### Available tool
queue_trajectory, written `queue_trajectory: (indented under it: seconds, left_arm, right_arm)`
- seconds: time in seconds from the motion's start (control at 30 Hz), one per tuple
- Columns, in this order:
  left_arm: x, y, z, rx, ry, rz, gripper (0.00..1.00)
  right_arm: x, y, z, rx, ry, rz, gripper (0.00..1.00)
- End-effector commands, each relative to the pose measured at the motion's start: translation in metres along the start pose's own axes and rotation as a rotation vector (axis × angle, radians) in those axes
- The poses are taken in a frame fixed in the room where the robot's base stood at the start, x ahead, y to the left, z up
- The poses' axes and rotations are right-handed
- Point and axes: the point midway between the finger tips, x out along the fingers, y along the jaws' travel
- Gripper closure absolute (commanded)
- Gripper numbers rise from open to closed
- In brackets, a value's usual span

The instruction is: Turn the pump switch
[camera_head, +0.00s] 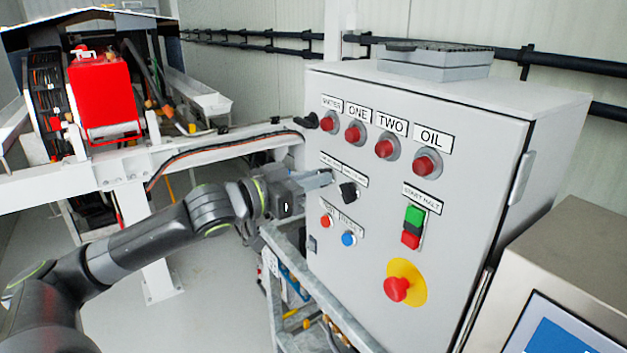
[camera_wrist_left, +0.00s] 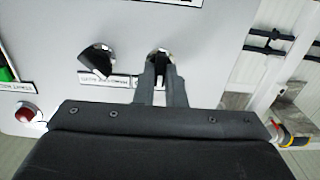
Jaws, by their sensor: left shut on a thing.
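The white control panel (camera_head: 365,275) stands upright in the head view and carries two black rotary switches in its middle row, under small labels I cannot read surely. My left gripper (camera_head: 328,178) reaches in from the left to the left switch of the pair and mostly hides it. In the left wrist view, my left gripper (camera_wrist_left: 161,85) is shut on this black switch (camera_wrist_left: 160,60), one finger on each side. The other black switch (camera_head: 348,192) is free beside it, and shows turned at a slant in the left wrist view (camera_wrist_left: 97,60). My right gripper is not in view.
Red lamps line the panel's top, the right one (camera_head: 427,163) under "OIL". Below are a red button (camera_head: 326,221), a blue button (camera_head: 349,239), a green button (camera_head: 414,215) and a red emergency knob (camera_head: 397,289). A metal railing (camera_head: 300,285) runs below my left gripper.

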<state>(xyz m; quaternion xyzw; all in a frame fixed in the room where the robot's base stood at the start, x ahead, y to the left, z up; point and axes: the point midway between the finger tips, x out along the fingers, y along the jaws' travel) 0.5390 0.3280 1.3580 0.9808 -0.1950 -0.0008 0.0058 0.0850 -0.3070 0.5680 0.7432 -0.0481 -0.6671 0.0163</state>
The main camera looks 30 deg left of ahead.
Motion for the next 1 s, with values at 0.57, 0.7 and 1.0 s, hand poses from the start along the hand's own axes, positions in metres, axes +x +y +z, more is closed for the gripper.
queue_trajectory:
  seconds: [0.57, 0.7, 1.0]
  left_arm:
    - [0.0000, -0.0002, -0.0002, 0.012, 0.000, 0.000, 0.76]
    - [0.0000, -0.0001, -0.0002, 0.012, 0.000, 0.000, 0.68]
    - [0.0000, -0.0007, -0.0005, 0.012, 0.000, 0.000, 0.68]
  right_arm:
    - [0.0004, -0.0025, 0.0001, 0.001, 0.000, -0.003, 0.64]
    - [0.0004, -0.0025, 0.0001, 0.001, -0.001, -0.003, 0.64]
    - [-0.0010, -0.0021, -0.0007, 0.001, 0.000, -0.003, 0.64]
